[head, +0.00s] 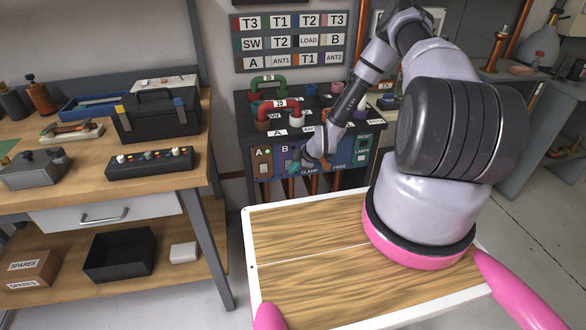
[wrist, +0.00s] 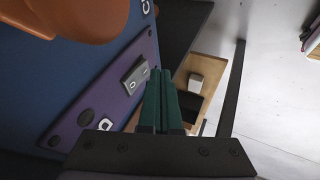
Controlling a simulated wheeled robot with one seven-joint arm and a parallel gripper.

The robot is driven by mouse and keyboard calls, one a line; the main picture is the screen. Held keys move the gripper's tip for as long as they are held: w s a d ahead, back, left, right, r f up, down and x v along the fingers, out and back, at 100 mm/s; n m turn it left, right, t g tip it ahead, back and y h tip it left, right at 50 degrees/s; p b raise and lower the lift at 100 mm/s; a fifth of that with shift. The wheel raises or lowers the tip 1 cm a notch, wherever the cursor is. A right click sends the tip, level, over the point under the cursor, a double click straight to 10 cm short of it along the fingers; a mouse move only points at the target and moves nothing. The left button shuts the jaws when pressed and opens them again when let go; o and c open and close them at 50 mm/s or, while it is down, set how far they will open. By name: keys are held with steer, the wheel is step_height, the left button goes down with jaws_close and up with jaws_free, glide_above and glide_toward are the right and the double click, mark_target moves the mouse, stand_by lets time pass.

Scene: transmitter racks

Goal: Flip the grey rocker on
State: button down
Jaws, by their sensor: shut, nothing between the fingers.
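The grey rocker (wrist: 135,76) sits on a purple panel (wrist: 112,105) in the wrist view, with a 0 mark at its lower end. Another mark near its other end is too small to read surely. My gripper (wrist: 167,74) has its green fingers together with nothing between them. The fingertips are just right of the rocker in the wrist view; I cannot tell whether they touch it. In the head view my gripper (head: 296,168) is in front of the purple B section of the console (head: 284,152), and the rocker is hard to make out there.
A large orange rounded part (wrist: 85,15) stands close at the wrist view's upper left. In the head view, red and green pipe handles top the console, and panel A (head: 264,163) is left of B. A workbench (head: 195,150) stands at left.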

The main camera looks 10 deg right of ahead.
steer(key=shift+w, duration=0.4)
steer(key=shift+f, duration=0.1)
steer(key=shift+w+t, duration=0.2)
steer(key=shift+t, duration=0.1)
